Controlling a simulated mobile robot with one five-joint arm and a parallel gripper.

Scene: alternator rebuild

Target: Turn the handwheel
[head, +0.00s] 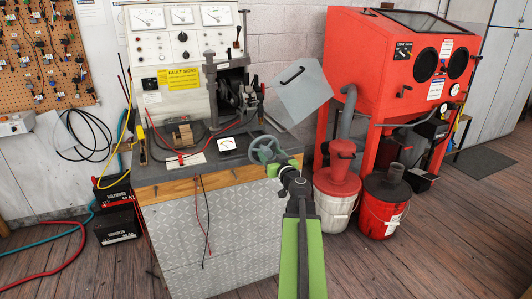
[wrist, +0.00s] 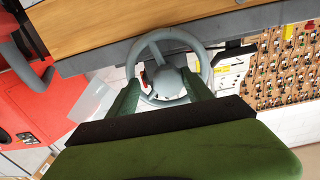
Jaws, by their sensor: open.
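The handwheel (head: 264,151) is a grey spoked wheel at the front right corner of the test bench. In the wrist view its rim and hub (wrist: 168,79) fill the middle, with spokes running out to the rim. My gripper (head: 285,168) is right at the wheel in the head view. In the wrist view my gripper (wrist: 162,78) is open, with one green finger on each side of the hub, overlapping the wheel's rim. I cannot tell whether the fingers touch the wheel. Part of the rim is hidden behind the fingers.
The bench (head: 180,185) with its wooden front edge carries meters and an alternator rig. A red blast cabinet (head: 390,75) stands to the right, with a red-lidded bucket (head: 337,195) and another bucket (head: 386,205) close to my arm. Batteries (head: 113,190) and hoses lie at left.

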